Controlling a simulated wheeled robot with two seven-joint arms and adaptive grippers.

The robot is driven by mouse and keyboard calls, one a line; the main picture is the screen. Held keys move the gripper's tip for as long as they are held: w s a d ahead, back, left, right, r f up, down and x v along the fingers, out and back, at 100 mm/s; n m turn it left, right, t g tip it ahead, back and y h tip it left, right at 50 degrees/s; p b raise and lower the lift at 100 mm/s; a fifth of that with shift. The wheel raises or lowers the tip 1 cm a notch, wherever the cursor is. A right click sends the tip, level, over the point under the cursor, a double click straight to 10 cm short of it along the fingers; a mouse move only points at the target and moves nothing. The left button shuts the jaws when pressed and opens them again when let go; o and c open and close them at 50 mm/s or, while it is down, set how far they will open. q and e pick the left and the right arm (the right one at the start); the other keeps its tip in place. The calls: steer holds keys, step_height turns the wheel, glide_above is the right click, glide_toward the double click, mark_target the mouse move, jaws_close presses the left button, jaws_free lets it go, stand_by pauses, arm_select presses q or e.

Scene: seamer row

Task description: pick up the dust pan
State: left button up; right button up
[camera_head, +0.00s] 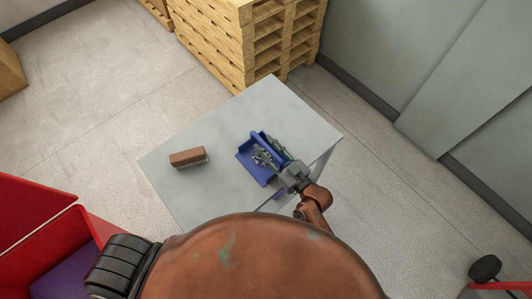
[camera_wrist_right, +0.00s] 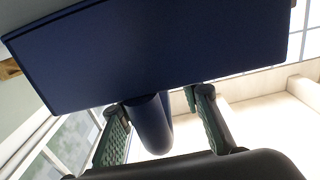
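The blue dust pan (camera_head: 246,158) is at the right part of the grey table, near its right edge. My right gripper (camera_head: 268,155) reaches over it from the lower right and hides part of it. In the right wrist view the pan's broad dark blue face (camera_wrist_right: 160,55) fills the top. Its rounded handle (camera_wrist_right: 152,125) lies between my two green-padded fingers. The fingers stand apart, with a clear gap between the handle and the right finger. The handle is close to the left finger; contact is unclear. My left gripper is out of view.
A brown brush (camera_head: 188,157) lies on the grey table (camera_head: 205,205), left of the pan, with bare tabletop between. Stacked wooden pallets (camera_head: 225,40) stand behind the table. A red container (camera_head: 30,225) with something purple in it is at lower left. Open floor lies right of the table.

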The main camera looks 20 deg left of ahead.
steer(key=shift+c, duration=0.2)
jaws_close()
stand_by(0.5)
